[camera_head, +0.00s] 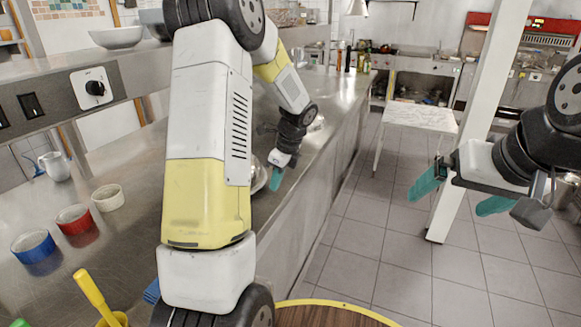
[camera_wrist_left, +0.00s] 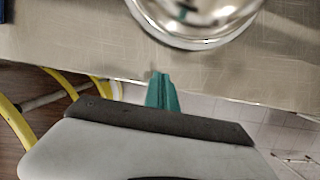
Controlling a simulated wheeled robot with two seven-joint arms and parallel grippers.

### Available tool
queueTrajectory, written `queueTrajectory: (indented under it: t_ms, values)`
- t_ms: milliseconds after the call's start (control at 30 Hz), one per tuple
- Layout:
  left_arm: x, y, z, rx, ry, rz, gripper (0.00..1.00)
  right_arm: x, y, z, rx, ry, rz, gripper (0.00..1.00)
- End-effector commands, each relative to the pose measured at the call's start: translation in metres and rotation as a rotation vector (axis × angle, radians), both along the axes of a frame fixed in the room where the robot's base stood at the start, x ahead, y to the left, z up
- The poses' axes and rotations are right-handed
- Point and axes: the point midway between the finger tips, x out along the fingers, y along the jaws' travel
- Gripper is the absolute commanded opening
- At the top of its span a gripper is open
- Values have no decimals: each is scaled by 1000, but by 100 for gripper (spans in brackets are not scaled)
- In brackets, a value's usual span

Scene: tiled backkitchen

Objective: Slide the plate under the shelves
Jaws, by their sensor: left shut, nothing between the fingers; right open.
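A shiny round metal piece (camera_head: 259,174), which looks like the plate, lies on the steel counter, mostly hidden behind my left arm in the head view. The left wrist view shows its curved rim (camera_wrist_left: 172,40) at the top, with its far part cut off. My left gripper (camera_head: 274,180) is shut and empty at the counter's front edge, beside the metal piece. In the left wrist view its teal fingertips (camera_wrist_left: 161,80) are a little apart from the rim. My right gripper (camera_head: 458,195) is open and empty over the floor. A raised steel shelf (camera_head: 130,68) runs along the counter's back.
Blue (camera_head: 33,246), red (camera_head: 74,219) and white (camera_head: 107,198) small bowls stand on the counter at left. A metal jug (camera_head: 54,166) stands behind them. A yellow-handled tool (camera_head: 92,290) is at bottom left. A white post (camera_head: 478,125) stands near my right gripper.

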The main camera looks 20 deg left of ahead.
Motion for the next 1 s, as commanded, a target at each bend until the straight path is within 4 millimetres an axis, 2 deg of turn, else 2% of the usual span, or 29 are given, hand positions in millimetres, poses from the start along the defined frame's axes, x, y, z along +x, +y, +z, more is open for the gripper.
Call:
queueTrajectory:
  t_ms: [33,200,333,500,900,1000]
  values:
    - [0,3,-12,1,5,0,0,0,0,0,0,0,0,100]
    - [1,13,-45,-1,3,1,0,0,0,0,0,0,0,100]
    - [5,35,-43,0,-2,6,0,0,0,0,0,0,0,100]
    - [8,49,-43,0,-1,3,0,0,0,0,0,0,0,100]
    - [9,53,-43,0,-2,2,0,0,0,0,0,0,0,100]
    - [10,59,-43,0,-1,4,0,0,0,0,0,0,0,100]
